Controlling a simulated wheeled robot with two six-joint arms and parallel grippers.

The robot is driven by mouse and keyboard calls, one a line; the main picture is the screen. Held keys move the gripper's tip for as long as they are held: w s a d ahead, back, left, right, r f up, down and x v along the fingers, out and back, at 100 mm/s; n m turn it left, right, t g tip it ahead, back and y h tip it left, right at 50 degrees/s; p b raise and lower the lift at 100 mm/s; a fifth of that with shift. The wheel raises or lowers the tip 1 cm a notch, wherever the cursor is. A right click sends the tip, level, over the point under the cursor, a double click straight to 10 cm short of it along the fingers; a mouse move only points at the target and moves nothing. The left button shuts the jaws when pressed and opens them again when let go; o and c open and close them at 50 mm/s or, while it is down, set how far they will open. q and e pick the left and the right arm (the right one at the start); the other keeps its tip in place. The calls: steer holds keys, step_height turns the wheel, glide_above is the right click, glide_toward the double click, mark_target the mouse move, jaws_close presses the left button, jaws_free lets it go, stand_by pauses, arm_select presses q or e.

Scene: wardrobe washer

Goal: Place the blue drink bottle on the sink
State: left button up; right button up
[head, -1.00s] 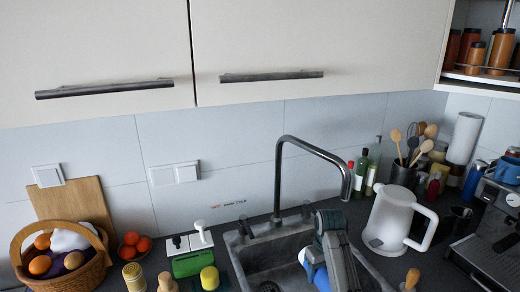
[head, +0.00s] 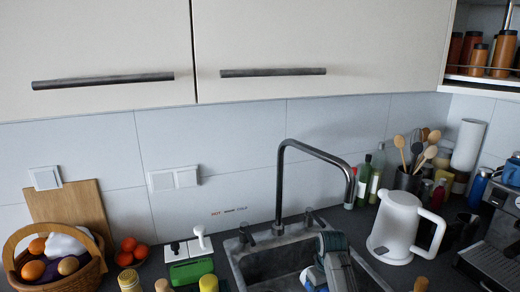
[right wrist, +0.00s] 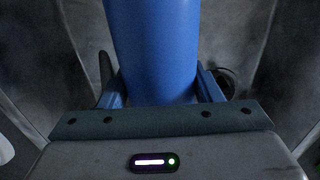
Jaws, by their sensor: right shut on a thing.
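In the right wrist view the blue drink bottle (right wrist: 152,45) stands between the fingers of my right gripper (right wrist: 160,88), which is shut on it. In the head view my right gripper (head: 318,280) is inside the grey sink (head: 268,263) at the bottom edge. Only a little blue of the bottle shows there, and its lower end is hidden. Grey sink walls surround the bottle in the right wrist view. I cannot tell whether the bottle touches the sink floor. My left gripper is not in view.
A tall curved faucet (head: 281,185) rises behind the sink. A white kettle (head: 393,228) stands close on the right, with bottles and a utensil holder behind. A green sponge holder (head: 190,271), orange fruit and a basket (head: 92,272) are on the left. Cabinets hang above.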

step_height(320, 180, up, 6)
steer(key=p, duration=0.3)
step_height(320, 180, down, 8)
steer(key=b, duration=0.5)
steer(key=shift+r, duration=0.25)
